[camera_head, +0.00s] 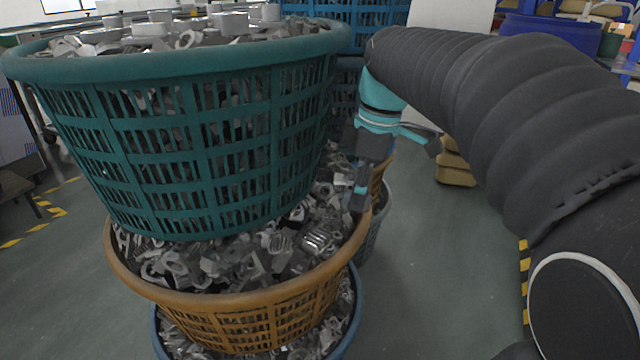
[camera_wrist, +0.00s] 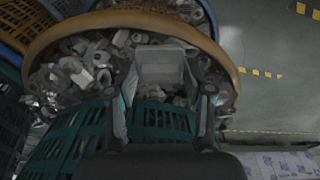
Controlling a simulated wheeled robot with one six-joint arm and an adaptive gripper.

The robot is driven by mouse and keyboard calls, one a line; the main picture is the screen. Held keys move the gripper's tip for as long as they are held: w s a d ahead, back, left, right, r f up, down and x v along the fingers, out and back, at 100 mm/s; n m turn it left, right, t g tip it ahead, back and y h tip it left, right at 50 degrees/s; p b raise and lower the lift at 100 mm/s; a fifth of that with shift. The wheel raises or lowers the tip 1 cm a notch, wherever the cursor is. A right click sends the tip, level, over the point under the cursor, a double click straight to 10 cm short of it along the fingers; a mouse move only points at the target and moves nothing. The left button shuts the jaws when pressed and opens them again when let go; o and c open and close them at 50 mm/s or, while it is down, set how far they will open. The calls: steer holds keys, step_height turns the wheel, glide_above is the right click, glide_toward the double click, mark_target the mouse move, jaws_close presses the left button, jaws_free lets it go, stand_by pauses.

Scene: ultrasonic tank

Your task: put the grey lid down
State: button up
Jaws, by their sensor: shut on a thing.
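My gripper (camera_head: 360,188) points down at the right side of the orange basket (camera_head: 240,312), over the metal parts. In the wrist view its two fingers (camera_wrist: 162,98) stand on either side of a grey, flat-faced piece (camera_wrist: 160,68), which looks like the grey lid, and they are shut on it. The piece is above or among the loose metal parts; I cannot tell whether it touches them. In the head view I cannot pick the lid out; my gripper and the parts around it hide it.
A green basket (camera_head: 190,150) full of metal parts stands on the orange one, close left of my gripper. A blue basket (camera_head: 354,318) is below. More baskets stand behind. Grey floor (camera_head: 440,270) with yellow-black tape is open to the right.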

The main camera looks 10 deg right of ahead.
glide_above(340, 216)
steer(key=f, duration=0.4)
steer(key=shift+s+d+f, duration=0.1)
steer(key=shift+s+d, duration=0.05)
steer(key=shift+d, duration=0.1)
steer(key=shift+f, duration=1.75)
steer(key=shift+f, duration=0.1)
steer(key=o, duration=1.2)
steer(key=shift+f+b, duration=0.2)
steer(key=shift+b, duration=0.2)
